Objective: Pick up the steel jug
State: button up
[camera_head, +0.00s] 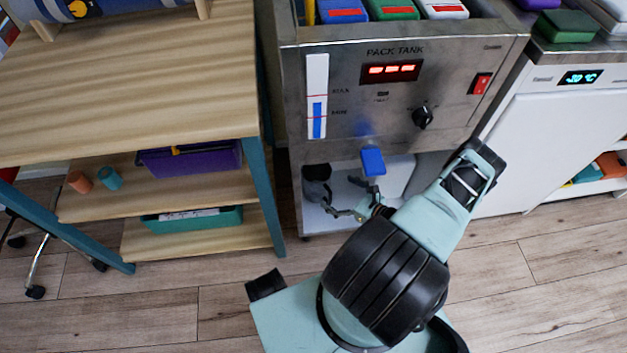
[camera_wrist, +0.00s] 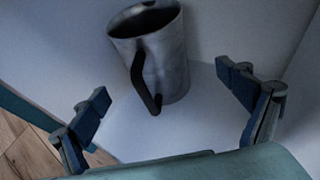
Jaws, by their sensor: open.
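The steel jug (camera_wrist: 172,62) is a grey metal cylinder with a dark open top and a dark handle on the side facing the wrist camera. It stands on a white surface. In the head view the jug (camera_head: 317,184) is a small dark-mouthed shape on the low shelf under the pack tank, left of my gripper (camera_head: 350,198). In the wrist view my gripper (camera_wrist: 163,92) is open, its dark blue-tipped fingers spread wide. The jug lies ahead, between the finger directions, with its handle toward me. Nothing is held.
The pack tank (camera_head: 446,95) overhangs the shelf, with a blue piece (camera_head: 373,161) just above my gripper. A wooden table (camera_head: 130,85) with lower shelves and a teal leg (camera_head: 262,195) stands close on the left. A white cabinet (camera_head: 555,130) stands to the right.

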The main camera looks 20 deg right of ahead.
aim_at(307, 176)
jog(key=b+x, duration=0.1)
jog(key=x, duration=0.3)
jog(key=shift+f, duration=0.15)
jog(key=x, duration=0.2)
jog(key=b+x, duration=0.1)
jog(key=x, duration=0.1)
jog(key=b+x, duration=0.1)
jog(key=shift+w+a, duration=0.35)
jog(key=shift+a, duration=0.05)
jog(key=c, duration=1.5)
jog(key=shift+r, duration=0.3)
